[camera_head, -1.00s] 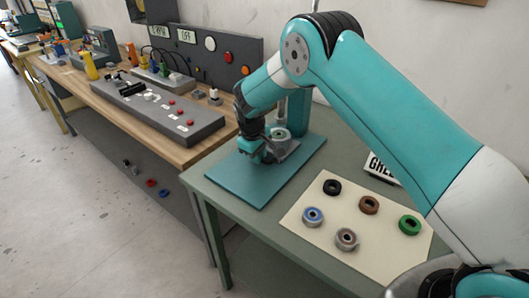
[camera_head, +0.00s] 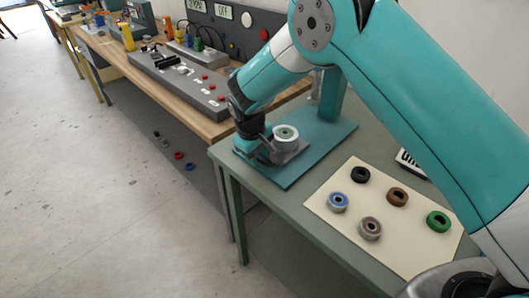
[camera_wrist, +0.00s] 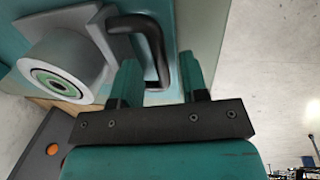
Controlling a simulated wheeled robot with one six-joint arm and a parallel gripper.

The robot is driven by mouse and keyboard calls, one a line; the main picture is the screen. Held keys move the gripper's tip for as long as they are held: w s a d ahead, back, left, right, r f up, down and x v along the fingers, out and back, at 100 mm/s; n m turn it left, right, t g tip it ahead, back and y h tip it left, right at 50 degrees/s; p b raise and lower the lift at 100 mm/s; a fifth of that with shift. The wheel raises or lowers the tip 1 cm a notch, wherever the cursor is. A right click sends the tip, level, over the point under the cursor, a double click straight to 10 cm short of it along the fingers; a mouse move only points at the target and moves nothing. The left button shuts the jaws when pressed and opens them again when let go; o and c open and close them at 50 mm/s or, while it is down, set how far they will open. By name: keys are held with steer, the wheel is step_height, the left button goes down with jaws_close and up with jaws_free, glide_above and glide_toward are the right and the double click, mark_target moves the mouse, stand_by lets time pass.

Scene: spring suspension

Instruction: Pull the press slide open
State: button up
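The grey press slide (camera_head: 292,152) sits on the teal base plate (camera_head: 300,170), out in front of the teal press column (camera_head: 332,98). A pale round part with a green ring (camera_head: 286,133) rests on the slide. In the wrist view the slide (camera_wrist: 122,25) shows at upper left with the round part (camera_wrist: 62,75). Its dark bent handle (camera_wrist: 152,35) reaches between the fingers of my gripper (camera_wrist: 160,62). The fingers are apart, with a gap visible on each side of the handle. In the head view my gripper (camera_head: 256,146) is at the slide's left side, partly hidden.
A wooden workbench (camera_head: 203,122) with a grey control panel (camera_head: 175,78) stands at left. Open floor lies at far left.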

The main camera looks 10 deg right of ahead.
step_height(320, 180, up, 17)
steer(key=s+a+b, duration=0.2)
steer(key=shift+a+b, duration=0.2)
steer(key=shift+b, duration=0.2)
stand_by(0.3)
